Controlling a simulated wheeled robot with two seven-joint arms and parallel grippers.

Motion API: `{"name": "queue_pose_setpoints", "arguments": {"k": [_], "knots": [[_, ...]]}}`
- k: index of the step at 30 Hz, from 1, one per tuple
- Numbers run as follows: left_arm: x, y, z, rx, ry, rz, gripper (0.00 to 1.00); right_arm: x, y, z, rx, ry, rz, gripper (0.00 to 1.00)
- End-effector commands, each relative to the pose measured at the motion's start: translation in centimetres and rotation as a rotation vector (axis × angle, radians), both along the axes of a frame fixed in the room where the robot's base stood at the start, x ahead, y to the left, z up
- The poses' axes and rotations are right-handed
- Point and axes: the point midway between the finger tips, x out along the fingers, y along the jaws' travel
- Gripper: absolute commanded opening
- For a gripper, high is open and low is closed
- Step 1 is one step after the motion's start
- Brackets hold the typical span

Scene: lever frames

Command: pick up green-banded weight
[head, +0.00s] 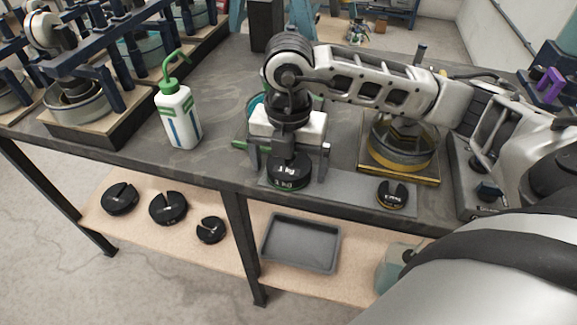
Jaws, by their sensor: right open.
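The green-banded weight (289,174) is a black disc with white lettering on top and a thin green edge low on its side. It sits on a grey mat (345,189) near the front edge of the workbench. My right gripper (296,165) points down over it, with its fingers apart on the left and right of the weight. Whether a finger touches it I cannot tell. The gripper hides the back of the weight. My left gripper is not in view.
A smaller slotted weight (391,195) with a yellowish edge lies on the mat to the right. A green-white bottle (179,115) stands left. The lower shelf holds several black weights (168,207) and a grey tray (301,243).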

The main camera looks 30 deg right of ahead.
Motion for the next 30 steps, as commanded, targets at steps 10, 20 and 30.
{"name": "queue_pose_setpoints", "arguments": {"k": [10, 20, 30], "knots": [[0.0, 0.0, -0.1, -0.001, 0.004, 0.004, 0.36, 0.0, 0.0, 0.0, 0.000, 0.000, 0.000, 0.35], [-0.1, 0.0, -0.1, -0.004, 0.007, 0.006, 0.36, 0.1, 0.0, 0.3, 0.001, -0.006, -0.001, 0.12], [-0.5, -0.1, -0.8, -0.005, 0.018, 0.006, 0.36, 0.2, 0.0, 2.2, 0.002, -0.009, 0.001, 0.12]]}}
